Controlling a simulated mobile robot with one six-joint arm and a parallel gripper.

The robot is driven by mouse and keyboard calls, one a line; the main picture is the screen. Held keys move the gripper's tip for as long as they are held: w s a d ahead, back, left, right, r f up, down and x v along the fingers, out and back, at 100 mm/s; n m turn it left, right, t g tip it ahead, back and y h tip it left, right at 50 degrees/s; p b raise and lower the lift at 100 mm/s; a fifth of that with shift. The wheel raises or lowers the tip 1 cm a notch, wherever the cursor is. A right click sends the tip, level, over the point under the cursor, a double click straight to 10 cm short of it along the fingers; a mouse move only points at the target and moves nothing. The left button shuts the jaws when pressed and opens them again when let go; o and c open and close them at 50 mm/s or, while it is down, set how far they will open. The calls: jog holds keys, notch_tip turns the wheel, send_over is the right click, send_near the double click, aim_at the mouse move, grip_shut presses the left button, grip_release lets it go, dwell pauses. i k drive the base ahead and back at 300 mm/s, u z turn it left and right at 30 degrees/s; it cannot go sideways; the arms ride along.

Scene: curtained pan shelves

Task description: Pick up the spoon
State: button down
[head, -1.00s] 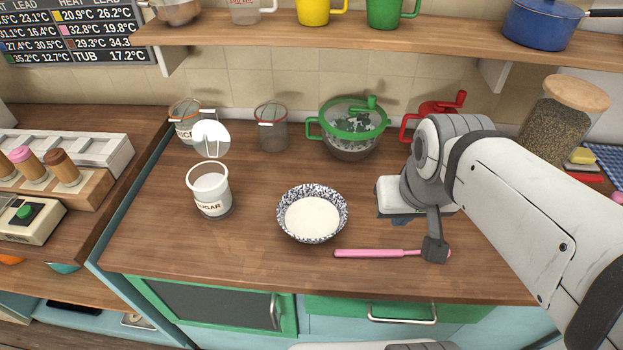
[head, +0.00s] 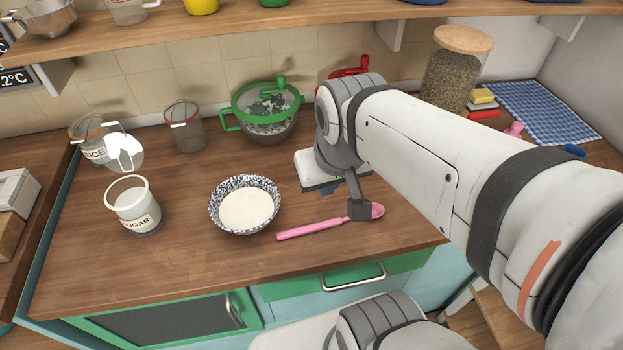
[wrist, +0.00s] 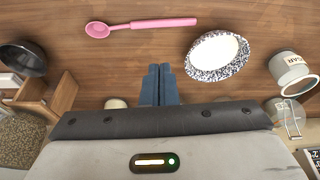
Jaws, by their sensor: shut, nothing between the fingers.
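A pink spoon (head: 318,228) lies flat on the wooden counter near its front edge, right of a speckled bowl. Part of it near the bowl end is hidden behind my arm in the head view. In the wrist view the whole spoon (wrist: 140,26) shows, beyond my fingertips and apart from them. My gripper (wrist: 159,70) is shut and empty, its two blue fingers together. In the head view my gripper (head: 328,190) is mostly hidden by the wrist, above the counter behind the spoon.
The speckled bowl (head: 217,217) of white contents stands left of the spoon. A sugar jar (head: 134,205), a green-lidded bowl (head: 266,118) and a tall grain jar (head: 455,75) stand around. The counter (head: 165,260) is clear at front left.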

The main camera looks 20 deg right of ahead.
aim_at(378, 210)
jog(key=u, duration=0.1)
jog(key=k, duration=0.55)
jog(key=z, duration=1.85)
jog(key=k, duration=1.25)
jog(key=u, duration=1.45)
jog(key=i, duration=1)
jog(key=u, duration=0.05)
